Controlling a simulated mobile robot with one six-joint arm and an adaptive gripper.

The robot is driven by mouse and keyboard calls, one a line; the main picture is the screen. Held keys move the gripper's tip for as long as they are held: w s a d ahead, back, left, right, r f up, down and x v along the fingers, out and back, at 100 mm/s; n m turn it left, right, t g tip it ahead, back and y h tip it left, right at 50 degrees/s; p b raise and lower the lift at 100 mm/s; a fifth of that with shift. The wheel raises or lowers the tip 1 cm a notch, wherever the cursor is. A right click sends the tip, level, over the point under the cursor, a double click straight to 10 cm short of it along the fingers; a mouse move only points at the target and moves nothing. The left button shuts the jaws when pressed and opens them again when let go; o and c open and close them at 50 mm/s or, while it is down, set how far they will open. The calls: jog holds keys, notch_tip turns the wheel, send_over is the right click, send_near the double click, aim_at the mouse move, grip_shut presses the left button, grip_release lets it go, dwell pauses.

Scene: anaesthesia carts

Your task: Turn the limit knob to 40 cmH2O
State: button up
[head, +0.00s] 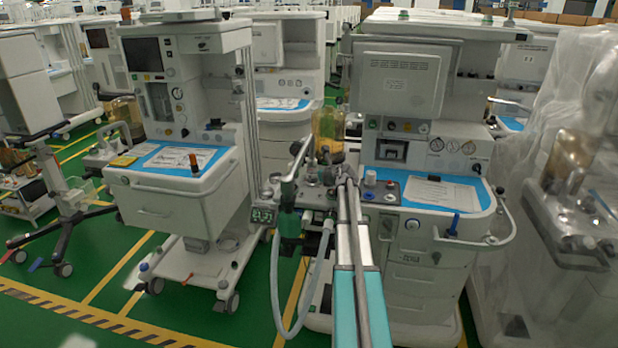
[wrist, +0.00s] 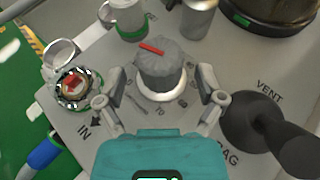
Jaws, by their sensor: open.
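The limit knob (wrist: 161,72) is a grey, faceted knob on a white collar in the wrist view. A red bar on its top points toward the upper left. Small scale marks and numbers ring its base; I cannot read which value the bar meets. My gripper (wrist: 161,80) is open, with one finger to the left and one to the right of the knob. Small gaps show on both sides, and the knob is not gripped. In the head view my arm reaches to the centre cart, and the limit knob cannot be made out there.
A black lever (wrist: 265,125) stands close to the right finger, by the words VENT and BAG. A ringed port (wrist: 78,88) lies to the left. Metal cylinders (wrist: 197,18) stand behind the knob. A grey hose (head: 275,290) hangs left of my arm.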

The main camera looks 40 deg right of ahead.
aim_at(312, 172)
jog(key=shift+b+x, duration=0.7)
jog(key=shift+x, duration=1.7)
jog(key=c, duration=1)
jog(key=shift+m+h, duration=0.3)
jog(key=shift+s+d+m+g+h, duration=0.15)
jog(key=shift+m+g+h, duration=0.15)
jog(key=shift+m+h, duration=0.8)
jog(key=shift+d+m+g+h, duration=0.1)
jog(key=shift+m+g+h, duration=0.2)
jog(key=shift+m+h, duration=0.3)
jog(key=shift+d+m+h, duration=0.15)
jog(key=shift+m+h, duration=0.15)
jog(key=shift+h, duration=0.3)
